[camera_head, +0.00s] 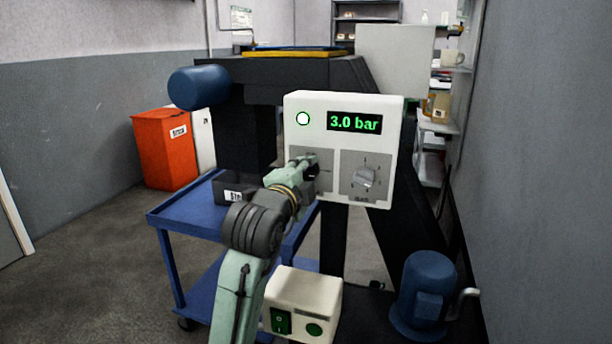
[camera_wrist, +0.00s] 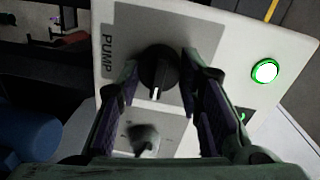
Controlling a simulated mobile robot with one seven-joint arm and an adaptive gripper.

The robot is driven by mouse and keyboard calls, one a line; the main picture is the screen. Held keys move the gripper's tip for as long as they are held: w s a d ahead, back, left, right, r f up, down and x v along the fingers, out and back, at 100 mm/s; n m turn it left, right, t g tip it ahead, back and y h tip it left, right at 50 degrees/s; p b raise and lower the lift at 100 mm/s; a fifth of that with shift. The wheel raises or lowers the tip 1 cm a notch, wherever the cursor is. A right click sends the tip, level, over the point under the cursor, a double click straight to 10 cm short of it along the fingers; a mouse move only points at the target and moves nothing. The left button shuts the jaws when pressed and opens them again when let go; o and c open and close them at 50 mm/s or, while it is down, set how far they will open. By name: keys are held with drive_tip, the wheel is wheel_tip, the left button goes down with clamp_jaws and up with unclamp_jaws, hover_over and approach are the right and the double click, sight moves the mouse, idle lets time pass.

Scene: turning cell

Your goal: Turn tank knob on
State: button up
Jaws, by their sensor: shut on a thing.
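A pale control box (camera_head: 345,105) stands ahead of me with a green "3.0 bar" display (camera_head: 355,122) and a lit round lamp (camera_head: 303,118). My gripper (camera_head: 312,168) is at the box's lower left plate. In the wrist view my gripper (camera_wrist: 160,64) is shut on a black knob (camera_wrist: 158,72), one finger on each side. The plate beside it reads PUMP; I see no tank label. The knob's white mark points down in that view. My fingers partly hide the black knob in the head view.
A blue cart (camera_head: 185,218) stands behind my arm at left. A lower switch box (camera_head: 305,292) with green buttons and a blue motor (camera_head: 425,295) are below the control box. An orange bin (camera_head: 165,150) stands farther back, with open floor at left.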

drive_tip(key=o, duration=1.2)
drive_tip(key=shift+c, duration=0.2)
drive_tip(key=shift+s, duration=0.1)
drive_tip(key=v, duration=1.1)
drive_tip(key=shift+s, duration=0.4)
drive_tip(key=shift+a, duration=0.15)
